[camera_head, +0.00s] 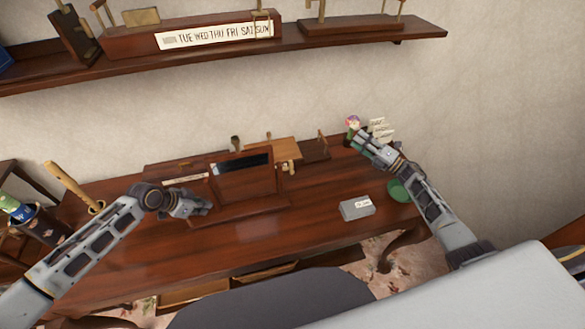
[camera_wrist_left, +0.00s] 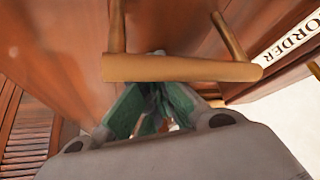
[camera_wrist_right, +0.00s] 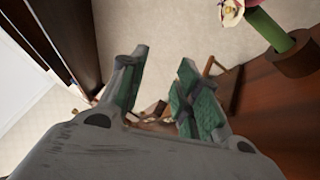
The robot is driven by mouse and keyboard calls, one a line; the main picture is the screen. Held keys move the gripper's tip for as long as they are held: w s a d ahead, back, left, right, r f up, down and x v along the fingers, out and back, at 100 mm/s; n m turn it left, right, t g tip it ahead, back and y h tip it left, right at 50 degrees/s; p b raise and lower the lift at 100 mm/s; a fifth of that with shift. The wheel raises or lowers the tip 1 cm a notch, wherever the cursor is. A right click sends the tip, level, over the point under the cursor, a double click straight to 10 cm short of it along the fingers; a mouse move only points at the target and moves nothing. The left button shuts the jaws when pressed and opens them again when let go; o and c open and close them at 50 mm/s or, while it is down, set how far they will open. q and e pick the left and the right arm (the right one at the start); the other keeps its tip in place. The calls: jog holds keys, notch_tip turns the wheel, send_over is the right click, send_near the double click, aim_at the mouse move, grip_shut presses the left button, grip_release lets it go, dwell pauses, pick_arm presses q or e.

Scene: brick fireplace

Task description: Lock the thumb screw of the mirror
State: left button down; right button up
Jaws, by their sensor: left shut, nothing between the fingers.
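The mirror (camera_head: 245,172), a dark wooden frame with a dark reflective panel, stands tilted on the desk. My left gripper (camera_head: 207,210) is just left of the mirror, low over the desk. In the left wrist view, my left gripper (camera_wrist_left: 155,118) has its green fingers together and empty. A tan bar on two posts (camera_wrist_left: 180,69) crosses in front of these fingers; I cannot tell whether they touch it. I cannot make out the thumb screw for certain. My right gripper (camera_head: 362,143) is open and empty near the desk's right back; it also shows in the right wrist view (camera_wrist_right: 155,75).
A grey box (camera_head: 357,208) lies on the right of the desk (camera_head: 290,222), near a green round object (camera_head: 399,191). A flower pot (camera_wrist_right: 295,57) is beside my right gripper. A wall shelf (camera_head: 290,40) runs above. The desk's front middle is clear.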

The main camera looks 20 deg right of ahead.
jog(key=s+a+r+n+g+y, duration=0.1)
jog(key=s+a+n+g+y, duration=0.1)
jog(key=a+n+g+y, duration=0.6)
jog(key=n+g+h, duration=0.2)
jog(key=n+g, duration=0.7)
jog(key=n, duration=0.3)
send_near(292, 171)
jog(key=shift+w+d+r, duration=0.1)
jog(key=shift+d, duration=0.5)
jog(key=shift+w+d+r, duration=0.1)
jog(key=shift+w+d, duration=0.05)
jog(key=shift+d, duration=0.45)
jog(key=shift+a, duration=0.1)
jog(key=shift+a, duration=5.9)
grip_shut()
